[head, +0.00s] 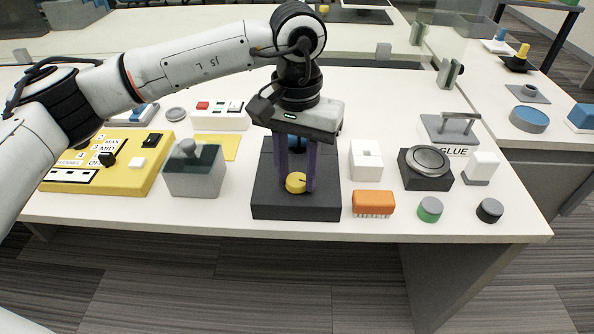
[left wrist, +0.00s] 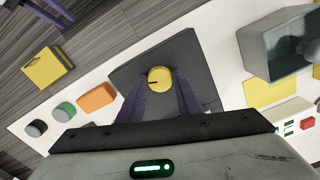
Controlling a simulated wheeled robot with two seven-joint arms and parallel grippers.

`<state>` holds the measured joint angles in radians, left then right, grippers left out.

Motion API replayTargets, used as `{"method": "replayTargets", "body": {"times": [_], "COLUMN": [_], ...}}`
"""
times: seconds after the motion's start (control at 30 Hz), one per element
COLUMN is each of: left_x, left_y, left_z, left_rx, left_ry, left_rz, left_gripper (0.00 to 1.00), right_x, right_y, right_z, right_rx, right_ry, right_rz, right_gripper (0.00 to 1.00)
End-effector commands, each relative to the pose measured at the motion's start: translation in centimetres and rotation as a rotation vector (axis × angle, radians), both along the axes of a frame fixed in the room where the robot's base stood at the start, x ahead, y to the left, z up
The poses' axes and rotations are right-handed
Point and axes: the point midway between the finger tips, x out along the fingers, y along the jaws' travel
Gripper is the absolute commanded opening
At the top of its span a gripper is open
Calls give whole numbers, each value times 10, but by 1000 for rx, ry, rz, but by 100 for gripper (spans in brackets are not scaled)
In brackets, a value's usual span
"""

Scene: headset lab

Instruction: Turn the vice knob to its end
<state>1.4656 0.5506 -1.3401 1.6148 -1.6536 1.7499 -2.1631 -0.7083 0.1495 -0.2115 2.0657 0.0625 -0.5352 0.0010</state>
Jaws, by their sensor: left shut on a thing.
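The vice's yellow knob (head: 296,183) sits on a dark block-like base (head: 297,211) near the table's front edge. The knob (left wrist: 160,80) has a dark line across its top. My left gripper (head: 298,180) points down over the base, its two purple fingers shut on the knob, one on each side. In the left wrist view the fingers (left wrist: 162,88) flank the knob. Purple fingers, apparently my right gripper's (left wrist: 50,12), show in the left wrist view's top left corner, away from the vice; their opening is unclear.
An orange brush-like block (head: 373,202) and a white block (head: 366,160) stand just right of the base. A grey box with a lever (head: 193,178) stands left. A yellow panel (head: 115,160) lies farther left. A green-sided round knob (head: 430,209) is near the front edge.

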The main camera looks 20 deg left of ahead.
Motion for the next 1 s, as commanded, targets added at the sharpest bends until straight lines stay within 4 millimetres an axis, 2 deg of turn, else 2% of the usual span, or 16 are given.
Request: {"method": "replayTargets", "body": {"times": [0.33, 0.37, 0.47, 0.8, 0.87, 1.0], "left_x": [1, 1, 1, 1, 1, 1], "left_y": [0, 0, 0, 0, 0, 0], "left_z": [1, 1, 1, 3, 9, 32], "left_rx": [-1, -1, 0, -1, -1, -2], "left_ry": [-2, -2, -2, -2, -3, -6], "left_rz": [-1, -1, -1, -1, -1, -1], "left_gripper": [9, 33, 50, 50, 50, 50], "right_x": [0, 0, 0, 0, 0, 0], "right_y": [0, 0, 0, 0, 1, 1], "right_z": [0, 0, -1, 0, 0, 3], "right_rx": [1, 1, 1, 2, 3, 4], "right_ry": [0, 0, 0, 1, 1, 2], "right_rz": [-1, -1, -1, -2, -3, -4], "right_gripper": [31, 31, 31, 31, 31, 31]}}
